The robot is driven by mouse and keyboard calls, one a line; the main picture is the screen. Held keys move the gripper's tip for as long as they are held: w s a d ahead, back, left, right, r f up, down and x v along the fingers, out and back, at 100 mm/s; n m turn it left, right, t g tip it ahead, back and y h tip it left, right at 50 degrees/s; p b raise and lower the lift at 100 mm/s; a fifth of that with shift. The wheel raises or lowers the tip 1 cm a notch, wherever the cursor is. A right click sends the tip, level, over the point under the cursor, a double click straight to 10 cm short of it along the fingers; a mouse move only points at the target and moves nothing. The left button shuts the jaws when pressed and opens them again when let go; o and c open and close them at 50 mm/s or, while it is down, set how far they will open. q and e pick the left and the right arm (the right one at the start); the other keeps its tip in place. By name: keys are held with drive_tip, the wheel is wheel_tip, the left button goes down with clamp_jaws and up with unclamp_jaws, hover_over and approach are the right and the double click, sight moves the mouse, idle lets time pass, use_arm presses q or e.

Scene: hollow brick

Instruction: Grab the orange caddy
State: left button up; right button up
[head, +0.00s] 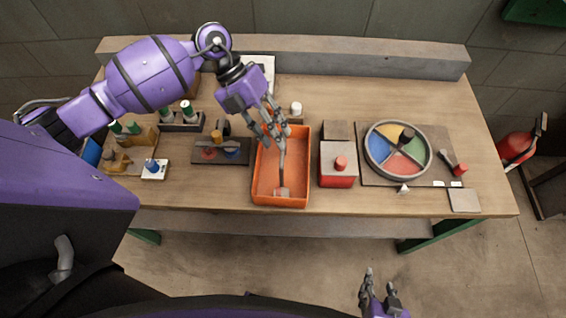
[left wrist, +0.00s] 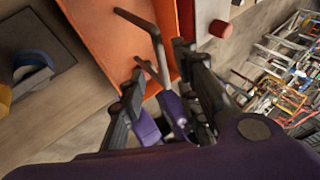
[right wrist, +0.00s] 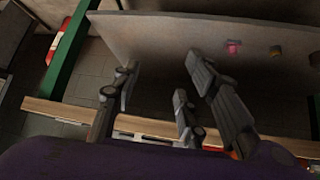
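The orange caddy (head: 267,182) sits near the front edge of the workbench, with a thin grey bent handle (head: 282,162) inside its outline. My left gripper (head: 272,128) is over the back part of the caddy, its fingers spread and pointing down near the handle. In the left wrist view the caddy (left wrist: 112,45) is close and the handle (left wrist: 152,32) reaches in between the open fingers (left wrist: 158,78); I cannot tell whether they touch it. My right gripper (head: 380,290) is open and empty in front of the bench, low at the bottom of the head view.
A red-and-grey box (head: 338,175) with a red knob stands close to the caddy's right. A round four-coloured dial (head: 398,150) lies further right. A dark panel (head: 220,152) and bottle rack (head: 182,122) are to the left. A red extinguisher (head: 514,148) stands beyond the bench.

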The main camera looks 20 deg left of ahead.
sight(283, 160)
use_arm(q)
drive_tip(key=x, duration=0.5)
drive_tip(key=shift+d+p, duration=0.1)
drive_tip(key=shift+p, duration=0.3)
clamp_jaws()
drive_tip(key=shift+r, duration=0.1)
